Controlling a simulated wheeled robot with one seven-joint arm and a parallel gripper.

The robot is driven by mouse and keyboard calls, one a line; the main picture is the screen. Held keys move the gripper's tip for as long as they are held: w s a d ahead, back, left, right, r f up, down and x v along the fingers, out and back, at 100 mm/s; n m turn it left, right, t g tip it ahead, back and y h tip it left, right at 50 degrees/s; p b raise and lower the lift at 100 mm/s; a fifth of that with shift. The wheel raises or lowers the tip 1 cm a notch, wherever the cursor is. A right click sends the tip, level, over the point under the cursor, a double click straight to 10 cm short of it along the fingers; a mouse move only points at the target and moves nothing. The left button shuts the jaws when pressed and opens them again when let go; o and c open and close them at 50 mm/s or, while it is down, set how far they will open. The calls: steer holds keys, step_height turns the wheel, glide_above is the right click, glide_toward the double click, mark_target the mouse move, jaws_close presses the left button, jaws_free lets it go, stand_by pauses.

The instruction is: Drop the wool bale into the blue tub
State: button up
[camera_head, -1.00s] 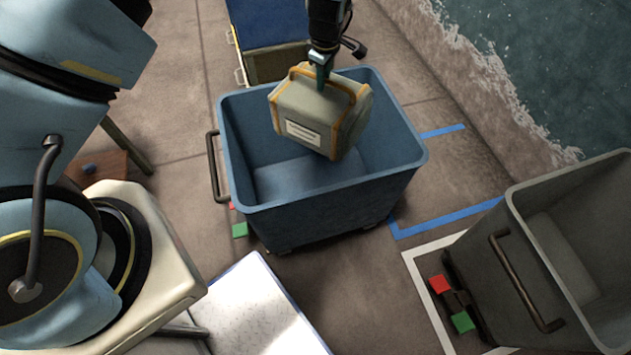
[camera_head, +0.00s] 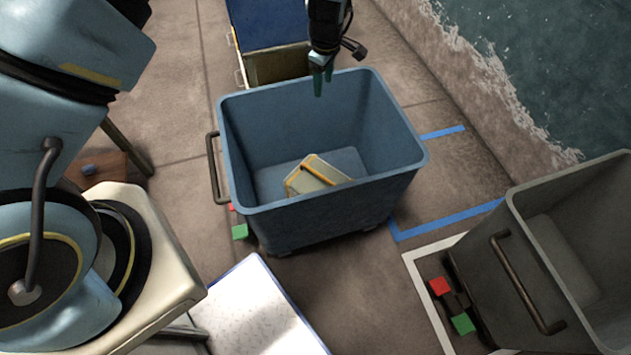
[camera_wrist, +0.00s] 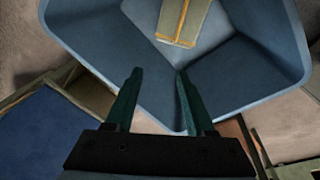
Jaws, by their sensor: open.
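The wool bale (camera_head: 316,174), a beige block with orange straps, lies inside the blue tub (camera_head: 340,206) near its front wall. The tub's front wall hides its lower part. In the wrist view the bale (camera_wrist: 184,22) shows at the top, on the floor of the tub (camera_wrist: 250,45). My gripper (camera_head: 319,88) is open and empty above the tub's back rim, apart from the bale. Its two green fingers (camera_wrist: 157,85) stand spread apart in the wrist view.
A grey tub (camera_head: 520,275) stands at the right inside white floor marking. A blue-topped box (camera_head: 270,25) is behind the blue tub. A white panel (camera_head: 255,310) lies in front. Water (camera_head: 560,70) borders the paving at the upper right.

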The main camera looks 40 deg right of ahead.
step_height(320, 180, up, 10)
steer(key=s+a+b, duration=0.1)
steer(key=b, duration=0.1)
steer(key=shift+s+r+b, duration=0.2)
steer(key=shift+r+b, duration=0.05)
steer(key=shift+b, duration=0.05)
